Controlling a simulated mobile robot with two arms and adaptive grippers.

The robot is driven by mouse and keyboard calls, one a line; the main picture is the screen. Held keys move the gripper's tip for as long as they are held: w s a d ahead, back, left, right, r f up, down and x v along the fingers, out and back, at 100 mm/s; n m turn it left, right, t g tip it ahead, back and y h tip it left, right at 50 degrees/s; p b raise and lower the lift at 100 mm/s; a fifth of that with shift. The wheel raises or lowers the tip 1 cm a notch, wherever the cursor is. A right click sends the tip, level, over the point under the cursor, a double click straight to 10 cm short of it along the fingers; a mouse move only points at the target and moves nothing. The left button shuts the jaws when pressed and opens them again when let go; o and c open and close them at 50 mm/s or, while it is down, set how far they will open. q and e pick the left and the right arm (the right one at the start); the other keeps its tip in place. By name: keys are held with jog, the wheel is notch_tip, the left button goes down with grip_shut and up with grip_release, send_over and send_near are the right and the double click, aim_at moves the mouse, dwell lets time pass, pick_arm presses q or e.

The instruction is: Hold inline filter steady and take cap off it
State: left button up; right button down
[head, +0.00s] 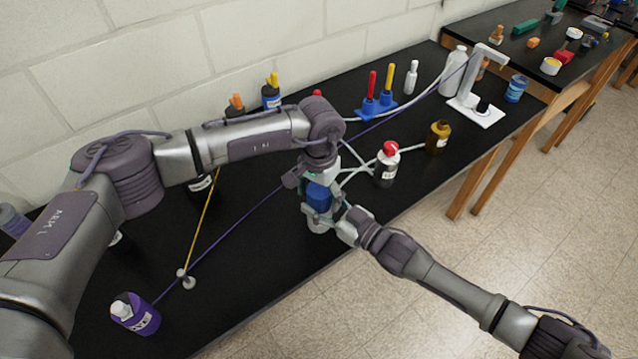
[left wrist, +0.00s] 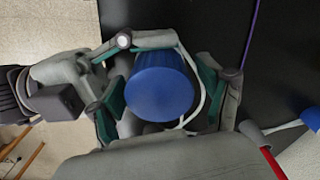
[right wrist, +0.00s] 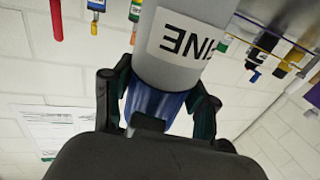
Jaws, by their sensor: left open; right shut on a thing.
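The inline filter has a grey, labelled body (right wrist: 185,45), whose foot (head: 317,228) shows near the table's front edge. Its blue cap (head: 318,197) is on top, and in the left wrist view the cap (left wrist: 160,92) lies between my left fingers. My left gripper (head: 318,182) comes from above and is open around the cap. My right gripper (head: 326,214) comes from the front right, shut on the filter at the blue part's level. In the right wrist view its fingers (right wrist: 160,105) flank the blue part; the exact contact is hidden.
A red-capped bottle (head: 387,165) and an amber bottle (head: 437,137) stand right of the filter. A purple bottle (head: 135,314) stands at the lower left. A purple cord (head: 237,226) and pale tubes run near the grippers. The table's front edge is close.

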pick_arm(q)
jog(key=shift+f, duration=0.35)
jog(key=c, duration=1.2)
jog(key=n, duration=0.3)
jog(key=shift+n, duration=0.3)
jog(key=o, duration=1.3)
